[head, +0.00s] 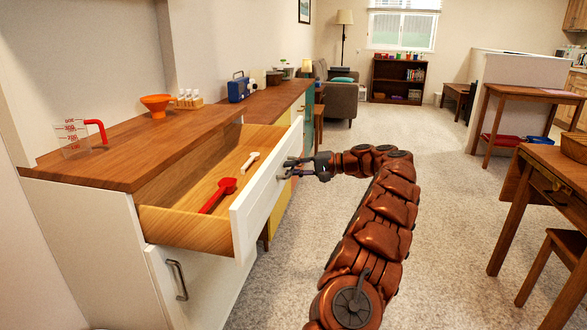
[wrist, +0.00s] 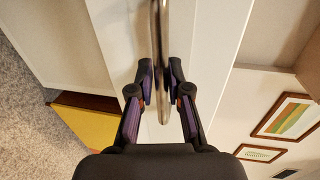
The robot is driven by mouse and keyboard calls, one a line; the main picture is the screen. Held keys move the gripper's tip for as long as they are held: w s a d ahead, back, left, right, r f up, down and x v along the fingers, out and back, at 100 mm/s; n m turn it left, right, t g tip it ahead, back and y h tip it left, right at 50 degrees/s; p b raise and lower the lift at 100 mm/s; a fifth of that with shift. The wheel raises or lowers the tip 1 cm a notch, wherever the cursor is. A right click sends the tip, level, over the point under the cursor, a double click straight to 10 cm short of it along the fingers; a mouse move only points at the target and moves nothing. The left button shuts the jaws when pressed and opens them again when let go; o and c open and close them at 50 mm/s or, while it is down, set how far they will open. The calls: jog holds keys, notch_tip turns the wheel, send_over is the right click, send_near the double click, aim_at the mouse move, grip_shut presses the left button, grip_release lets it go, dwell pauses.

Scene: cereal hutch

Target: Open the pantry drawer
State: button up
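The pantry drawer (head: 252,205) is pulled well out of the white cabinet, its wooden inside showing. A red scoop (head: 218,194) and a small white utensil (head: 250,162) lie in it. My gripper (head: 296,167) is at the outer face of the drawer front. In the wrist view the metal handle (wrist: 161,35) runs between the two fingers of my gripper (wrist: 161,78), which sit close against it on both sides. The white drawer front (wrist: 205,50) fills the middle behind it.
A lower cabinet door with a handle (head: 177,280) is below the drawer. A measuring jug (head: 75,137), an orange funnel (head: 157,104) and a blue radio-like box (head: 237,88) stand on the counter. Carpet (head: 440,200) is clear right of my arm, up to a wooden table (head: 545,165).

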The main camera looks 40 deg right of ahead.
jog(key=o, duration=0.3)
jog(key=shift+r, duration=0.1)
jog(key=shift+d, duration=0.1)
jog(key=v, duration=1.2)
dwell(0.4)
